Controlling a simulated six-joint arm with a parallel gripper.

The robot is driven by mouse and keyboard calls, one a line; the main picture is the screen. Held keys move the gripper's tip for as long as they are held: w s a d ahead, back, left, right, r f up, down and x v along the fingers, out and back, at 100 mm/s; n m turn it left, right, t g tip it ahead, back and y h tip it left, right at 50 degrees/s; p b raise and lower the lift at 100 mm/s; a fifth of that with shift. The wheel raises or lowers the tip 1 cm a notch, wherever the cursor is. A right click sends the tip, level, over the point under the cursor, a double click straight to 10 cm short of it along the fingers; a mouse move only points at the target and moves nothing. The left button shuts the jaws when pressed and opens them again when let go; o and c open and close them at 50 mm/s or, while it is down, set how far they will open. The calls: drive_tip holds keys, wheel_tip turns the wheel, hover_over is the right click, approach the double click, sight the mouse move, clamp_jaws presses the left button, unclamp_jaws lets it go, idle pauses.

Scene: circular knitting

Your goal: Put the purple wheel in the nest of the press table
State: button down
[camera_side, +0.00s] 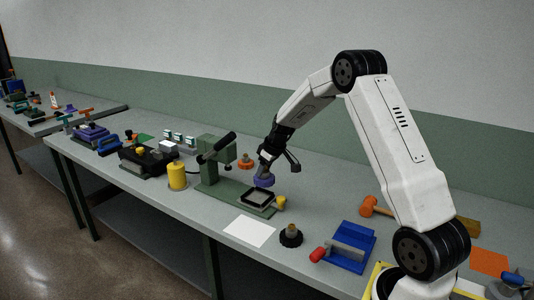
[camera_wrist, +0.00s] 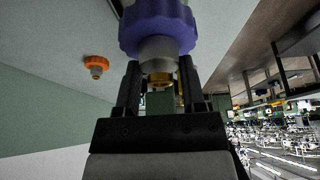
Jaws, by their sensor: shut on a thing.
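The purple wheel (camera_side: 264,181) hangs below my gripper (camera_side: 266,163), close above the press table. In the wrist view the purple wheel (camera_wrist: 158,25) has a toothed rim, and my gripper (camera_wrist: 158,70) is shut on its grey hub. The nest (camera_side: 258,198) looks like a black square frame with a light inside, on the green base of the press table (camera_side: 232,197). The wheel appears over the nest's far edge; the side view does not clearly show the gap between them. The nest is not seen in the wrist view.
The green press column with a black lever (camera_side: 220,146) stands just left of the wheel. An orange wheel (camera_side: 246,162) lies behind it. A yellow knob (camera_side: 281,202) is at the base's right end. A yellow cylinder (camera_side: 177,175), white sheet (camera_side: 249,231) and black knobbed disc (camera_side: 291,238) are nearby.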

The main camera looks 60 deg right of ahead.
drive_tip(key=shift+w+d+f, duration=0.25)
drive_tip(key=shift+w+f, duration=0.35)
drive_tip(key=shift+f, duration=0.2)
drive_tip(key=shift+w+d+f, duration=0.3)
drive_tip(key=shift+w+f, duration=0.3)
drive_tip(key=shift+f, duration=0.15)
drive_tip(key=shift+w+d+f, duration=0.25)
drive_tip(key=shift+w+f, duration=0.35)
drive_tip(key=shift+f, duration=0.2)
drive_tip(key=shift+f, duration=0.1)
drive_tip(key=shift+w+d+f, duration=0.1)
drive_tip(key=shift+w+f, duration=0.1)
drive_tip(key=shift+f, duration=1.55)
drive_tip(key=shift+f, duration=0.15)
drive_tip(key=shift+c, duration=0.9)
unclamp_jaws()
drive_tip(key=shift+v, duration=6.15)
